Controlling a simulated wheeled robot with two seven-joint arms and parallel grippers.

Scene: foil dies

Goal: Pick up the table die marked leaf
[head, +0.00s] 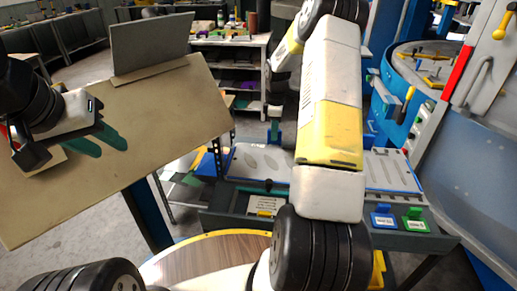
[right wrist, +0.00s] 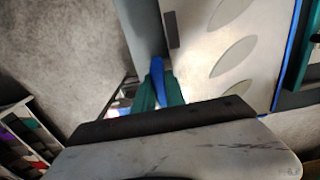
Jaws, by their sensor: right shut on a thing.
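A pale flat die with leaf-shaped ovals (head: 245,168) lies on the grey table at the centre of the head view. It also shows in the right wrist view (right wrist: 205,75). My right gripper (head: 275,132) is over the die's far edge. Its green fingers (right wrist: 160,92) are shut on a blue tab at the die's edge in the right wrist view. I cannot tell whether the die is raised. My left gripper (head: 108,142) is open and empty, over the tan board at the left.
A second pale die with slots (head: 395,172) lies to the right, partly behind my right arm. A blue holder (head: 384,219) and a green holder (head: 415,224) stand at the table's front. A tan board (head: 170,110) fills the left; blue machinery (head: 435,75) stands right.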

